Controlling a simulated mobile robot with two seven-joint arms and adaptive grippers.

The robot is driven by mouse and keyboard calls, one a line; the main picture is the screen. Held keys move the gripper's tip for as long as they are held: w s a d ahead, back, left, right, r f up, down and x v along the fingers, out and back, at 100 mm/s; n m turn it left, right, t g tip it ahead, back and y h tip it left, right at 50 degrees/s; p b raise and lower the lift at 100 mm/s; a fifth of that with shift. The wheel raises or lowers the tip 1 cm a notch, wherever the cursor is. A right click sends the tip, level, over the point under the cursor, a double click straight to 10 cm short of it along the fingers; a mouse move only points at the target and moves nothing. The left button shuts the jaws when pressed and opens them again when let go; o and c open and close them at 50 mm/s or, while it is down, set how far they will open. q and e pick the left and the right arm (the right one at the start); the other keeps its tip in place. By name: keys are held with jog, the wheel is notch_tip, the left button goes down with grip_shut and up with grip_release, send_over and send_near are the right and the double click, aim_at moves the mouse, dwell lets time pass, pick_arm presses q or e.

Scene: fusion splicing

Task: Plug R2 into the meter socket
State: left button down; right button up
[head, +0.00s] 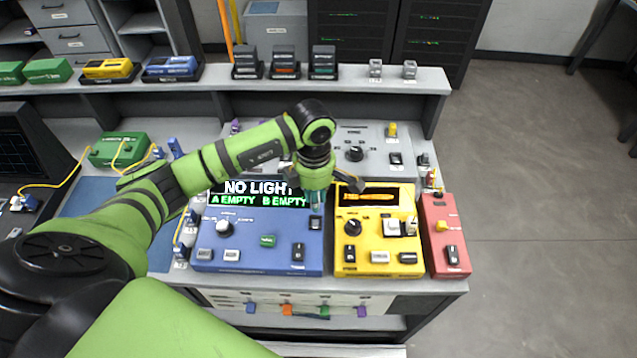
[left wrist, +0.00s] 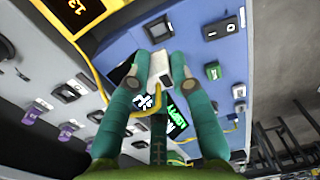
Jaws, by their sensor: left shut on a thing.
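My left gripper (head: 316,200) reaches in over the right part of the blue device (head: 262,258), near its display. The display (head: 258,192) reads NO LIGHT, A EMPTY, B EMPTY. In the left wrist view, my teal fingers (left wrist: 161,65) are shut on a pale plug (left wrist: 159,70), with a yellow cable (left wrist: 134,113) close by. I cannot read a label on the plug, so I cannot tell if it is R2. The fingers hide the spot beneath them in the head view, and I cannot make out the socket. My right gripper is not in view.
A yellow device (head: 378,246) with knob and switches stands right of the blue one, then a red box (head: 446,251). A grey panel (head: 372,140) stands behind. A green box (head: 117,147) with yellow cables is at the left. Clear floor (head: 550,200) lies right of the bench.

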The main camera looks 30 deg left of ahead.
pick_arm(q)
jog(key=shift+s+f+b, duration=0.2)
jog(key=shift+f+b, duration=0.1)
jog(key=shift+f, duration=0.65)
jog(key=shift+w+f+b, duration=0.15)
jog(key=shift+f+b, duration=1.3)
jog(key=shift+f, duration=0.6)
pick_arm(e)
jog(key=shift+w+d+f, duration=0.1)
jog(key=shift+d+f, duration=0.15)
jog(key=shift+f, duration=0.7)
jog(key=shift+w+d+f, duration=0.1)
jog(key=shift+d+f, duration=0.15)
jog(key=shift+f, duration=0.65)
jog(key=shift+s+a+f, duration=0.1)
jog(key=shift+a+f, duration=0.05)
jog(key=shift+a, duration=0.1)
pick_arm(q)
jog(key=shift+b, duration=0.35)
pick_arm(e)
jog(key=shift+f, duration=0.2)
pick_arm(q)
jog(key=shift+f+b, duration=0.55)
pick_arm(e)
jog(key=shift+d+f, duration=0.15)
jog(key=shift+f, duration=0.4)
pick_arm(q)
jog(key=c, duration=1)
grip_release()
